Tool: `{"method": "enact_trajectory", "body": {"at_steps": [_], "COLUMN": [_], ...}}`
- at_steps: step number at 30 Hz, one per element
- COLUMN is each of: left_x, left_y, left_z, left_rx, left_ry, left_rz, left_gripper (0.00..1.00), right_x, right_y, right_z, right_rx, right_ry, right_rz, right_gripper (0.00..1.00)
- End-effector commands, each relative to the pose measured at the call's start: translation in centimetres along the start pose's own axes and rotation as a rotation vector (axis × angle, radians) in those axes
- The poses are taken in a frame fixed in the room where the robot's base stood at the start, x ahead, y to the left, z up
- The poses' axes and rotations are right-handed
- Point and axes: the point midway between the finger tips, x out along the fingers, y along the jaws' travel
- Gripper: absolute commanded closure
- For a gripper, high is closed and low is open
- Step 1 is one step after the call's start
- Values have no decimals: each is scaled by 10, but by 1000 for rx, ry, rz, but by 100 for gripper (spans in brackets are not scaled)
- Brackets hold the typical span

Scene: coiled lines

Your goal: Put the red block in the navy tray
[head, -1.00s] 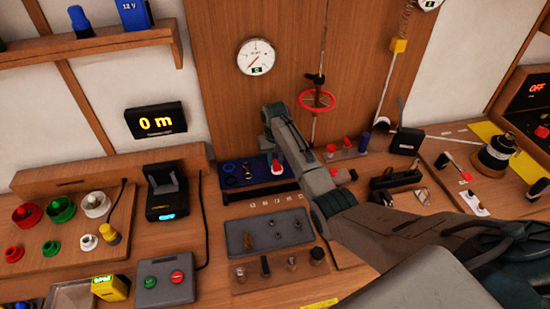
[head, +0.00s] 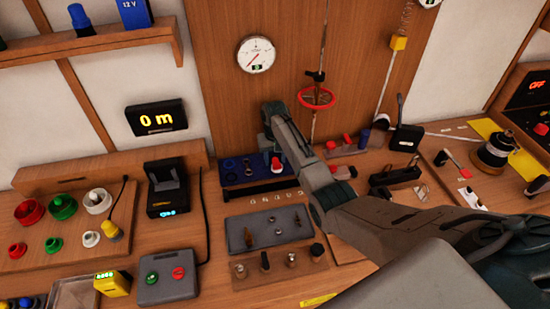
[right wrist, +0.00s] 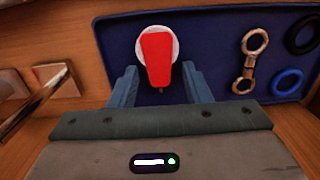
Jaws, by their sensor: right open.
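The red block (right wrist: 158,58) stands in the navy tray (right wrist: 210,45) in the right wrist view, in front of a pale round piece (right wrist: 172,36). In the head view the red block (head: 277,165) shows at the right part of the navy tray (head: 245,184), just below my right gripper (head: 270,142). In the wrist view my right gripper (right wrist: 159,72) is open, with a finger on each side of the block's lower end and gaps between. Its fingertips are hard to see in the head view. My left gripper is not in view.
The tray also holds a spanner-like piece (right wrist: 250,60), a black ring (right wrist: 303,35) and a blue ring (right wrist: 287,82). A grey tray with small parts (head: 270,228) lies in front. Red-topped pieces (head: 340,172) stand to the right, near my forearm.

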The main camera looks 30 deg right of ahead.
Motion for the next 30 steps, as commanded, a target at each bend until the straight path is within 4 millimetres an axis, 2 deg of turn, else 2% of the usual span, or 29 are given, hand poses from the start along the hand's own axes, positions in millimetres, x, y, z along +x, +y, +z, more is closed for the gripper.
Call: {"method": "enact_trajectory", "body": {"at_steps": [9, 15, 30], "left_x": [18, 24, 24], "left_y": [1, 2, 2], "left_z": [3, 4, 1], "left_rx": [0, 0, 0], "left_ry": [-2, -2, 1], "left_rz": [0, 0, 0], "left_gripper": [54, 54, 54], "right_x": [-47, -71, -76], "right_y": [0, 0, 0], "right_z": [-2, -1, 0], "right_rx": [0, 0, 0], "right_ry": [5, 3, 0], "right_rz": [-1, -1, 0], "right_gripper": [56, 56, 56]}}
